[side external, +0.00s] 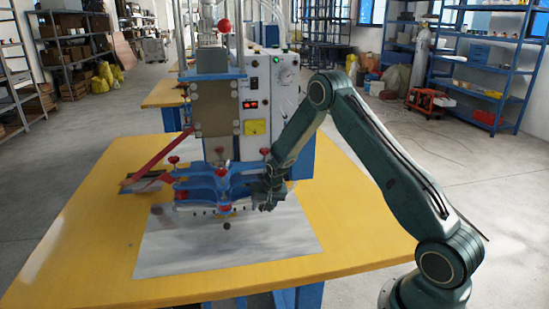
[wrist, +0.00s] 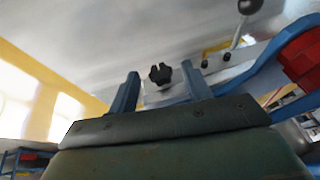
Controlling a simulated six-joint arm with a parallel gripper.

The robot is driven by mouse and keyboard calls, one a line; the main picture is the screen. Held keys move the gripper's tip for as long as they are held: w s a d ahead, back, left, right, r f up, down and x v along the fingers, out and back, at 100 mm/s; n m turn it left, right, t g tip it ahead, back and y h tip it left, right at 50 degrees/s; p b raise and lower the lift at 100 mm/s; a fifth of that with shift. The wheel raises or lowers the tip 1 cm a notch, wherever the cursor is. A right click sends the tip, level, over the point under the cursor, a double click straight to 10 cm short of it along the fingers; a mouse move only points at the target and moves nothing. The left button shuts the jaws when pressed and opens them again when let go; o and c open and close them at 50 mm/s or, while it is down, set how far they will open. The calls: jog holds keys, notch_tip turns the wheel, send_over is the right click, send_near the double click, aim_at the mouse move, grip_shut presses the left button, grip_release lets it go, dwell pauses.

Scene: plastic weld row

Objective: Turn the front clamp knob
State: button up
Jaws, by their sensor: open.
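A black, lobed clamp knob (wrist: 160,73) shows in the wrist view between the tips of my gripper's two fingers (wrist: 160,68), seemingly just beyond them. The fingers stand apart with nothing held; I cannot tell whether they touch the knob. In the side view, my gripper (side external: 267,204) is low at the right front of the blue clamp assembly (side external: 222,184). A small dark knob (side external: 226,226) shows in front of the clamp, left of my gripper; I cannot be sure it is the same one.
The welding machine (side external: 258,90) stands behind the clamp. Red knobs (side external: 220,170) top the clamp, and a red lever (side external: 160,155) slants at its left. A grey sheet (side external: 225,255) lies on the yellow table (side external: 80,240). In the wrist view, a ball-ended rod (wrist: 243,18) and red block (wrist: 300,58) lie right.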

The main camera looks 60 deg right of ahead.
jog(key=shift+w+f, duration=0.1)
jog(key=shift+f, duration=0.2)
jog(key=c, duration=1)
jog(key=shift+o, duration=0.2)
jog(key=shift+g+h, duration=0.3)
jog(key=shift+w+a+n+g+h, duration=0.15)
jog(key=shift+n+g+h, duration=0.05)
jog(key=shift+g+h, duration=0.25)
jog(key=shift+w+a+n+g+h, duration=0.1)
jog(key=shift+w+n+g+h, duration=0.1)
jog(key=shift+g+h, duration=0.25)
jog(key=shift+a+g+h, duration=0.1)
jog(key=shift+g+h, duration=0.6)
jog(key=shift+h, duration=0.1)
jog(key=shift+n, duration=0.3)
